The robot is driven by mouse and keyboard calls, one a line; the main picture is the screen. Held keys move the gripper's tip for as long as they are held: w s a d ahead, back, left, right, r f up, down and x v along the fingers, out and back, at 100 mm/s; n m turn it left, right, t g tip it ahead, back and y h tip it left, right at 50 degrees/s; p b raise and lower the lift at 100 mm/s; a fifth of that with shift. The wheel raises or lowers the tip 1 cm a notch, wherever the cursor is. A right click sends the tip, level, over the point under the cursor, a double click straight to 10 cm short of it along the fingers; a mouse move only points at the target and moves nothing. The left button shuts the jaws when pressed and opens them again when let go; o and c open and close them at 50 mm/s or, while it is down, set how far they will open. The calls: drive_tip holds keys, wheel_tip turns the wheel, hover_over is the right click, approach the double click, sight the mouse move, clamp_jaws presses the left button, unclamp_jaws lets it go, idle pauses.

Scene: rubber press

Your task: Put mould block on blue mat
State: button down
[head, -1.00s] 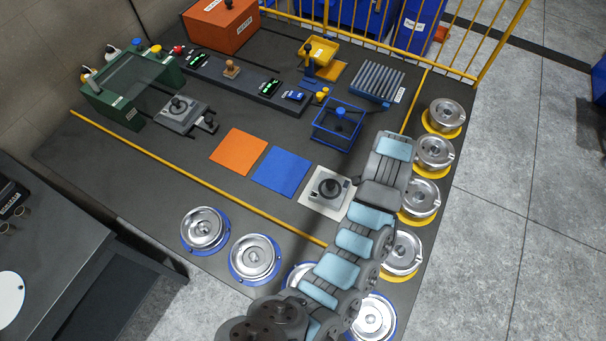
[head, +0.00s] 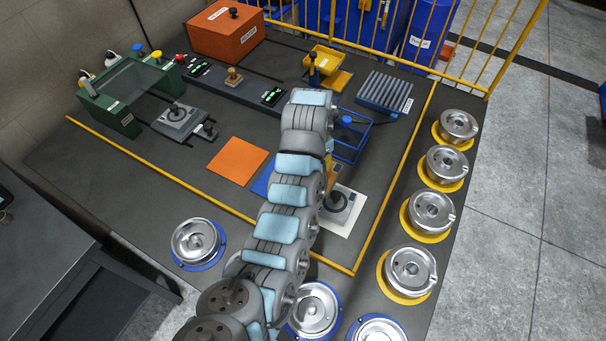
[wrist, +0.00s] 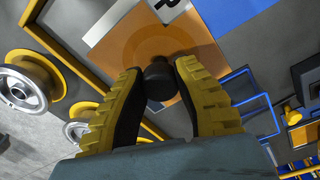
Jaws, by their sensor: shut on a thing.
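My gripper (wrist: 158,90) has yellow fingers with dark pads, shut on the black knob (wrist: 158,72) of an orange-brown square block with a round disc on top, which I take as the mould block (wrist: 186,34). In the head view my arm hides the gripper and most of this block; a brown sliver (head: 329,166) shows beside the arm. The blue mat (head: 262,183) lies flat, partly covered by my arm; it also shows beyond the block in the wrist view (wrist: 226,10). Whether the block touches anything below is unclear.
An orange mat (head: 237,161) lies bare on the left. A blue frame (head: 350,146) stands behind. Round metal moulds (head: 431,212) line the right edge. Yellow rails (head: 392,185) bound the area.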

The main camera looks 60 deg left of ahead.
drive_tip(key=s+a+f+b, duration=0.4)
drive_tip(key=s+a+f, duration=0.2)
drive_tip(key=a+f, duration=0.2)
drive_tip(key=shift+a+f, duration=0.35)
drive_tip(key=shift+a, duration=1.05)
drive_tip(key=shift+a+f+b, duration=0.1)
drive_tip(key=shift+b, duration=0.25)
wheel_tip(320, 180, down, 4)
drive_tip(key=shift+s+r+b, duration=0.15)
drive_tip(key=shift+r+b, duration=0.05)
drive_tip(key=shift+b, duration=0.95)
drive_tip(key=shift+a+r, duration=0.1)
drive_tip(key=shift+a, duration=0.05)
